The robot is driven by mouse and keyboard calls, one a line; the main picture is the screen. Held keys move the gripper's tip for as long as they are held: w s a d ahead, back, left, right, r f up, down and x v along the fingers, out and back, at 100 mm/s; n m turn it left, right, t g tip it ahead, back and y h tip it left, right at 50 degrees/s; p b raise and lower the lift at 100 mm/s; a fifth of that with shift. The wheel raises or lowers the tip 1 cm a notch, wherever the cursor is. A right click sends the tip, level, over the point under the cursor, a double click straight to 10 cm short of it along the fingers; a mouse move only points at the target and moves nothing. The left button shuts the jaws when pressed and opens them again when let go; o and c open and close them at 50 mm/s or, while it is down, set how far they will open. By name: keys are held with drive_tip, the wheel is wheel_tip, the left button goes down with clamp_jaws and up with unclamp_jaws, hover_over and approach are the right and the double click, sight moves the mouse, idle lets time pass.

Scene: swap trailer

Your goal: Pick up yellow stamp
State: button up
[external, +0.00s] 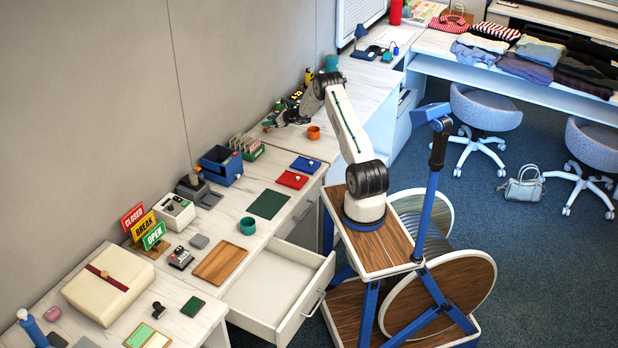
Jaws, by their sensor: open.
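My gripper (272,121) is low over the far part of the long white counter, close to the wall. It is open, and its fingers are small and dark in this view. Small yellow-and-dark items (297,96) stand right beside and behind the gripper. One of them may be the yellow stamp, but they are too small and too covered by my wrist to tell. I cannot tell whether the fingers touch or surround any of them.
An orange cup (314,132) stands just right of the gripper. A card rack (246,146) and a blue box (221,165) stand nearer. Red (292,180) and blue (305,164) pads lie on the counter. An open drawer (282,288) sticks out toward my base.

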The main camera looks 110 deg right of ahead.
drive_tip(key=x, duration=0.3)
drive_tip(key=shift+w+f, duration=0.1)
drive_tip(key=shift+w, duration=0.05)
clamp_jaws()
